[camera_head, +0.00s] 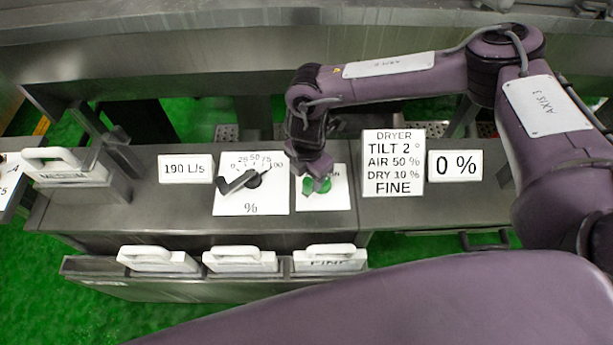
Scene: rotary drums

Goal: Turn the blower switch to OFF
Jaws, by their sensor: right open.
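The blower switch appears to be the green knob (318,186) on a white plate (336,201) on the grey counter. The plate's lettering is mostly hidden by my right gripper, so I cannot read the setting. My right gripper (316,178) reaches down from above with its open fingers at the green knob. I cannot tell whether the fingers touch it. My left gripper is not in view.
A percent dial (252,204) with a dark lever stands just left of the switch. Signs reading 190 L/s (186,169), DRYER settings (393,163) and 0 % (455,165) stand alongside. White-handled plates (240,262) sit in a front rack.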

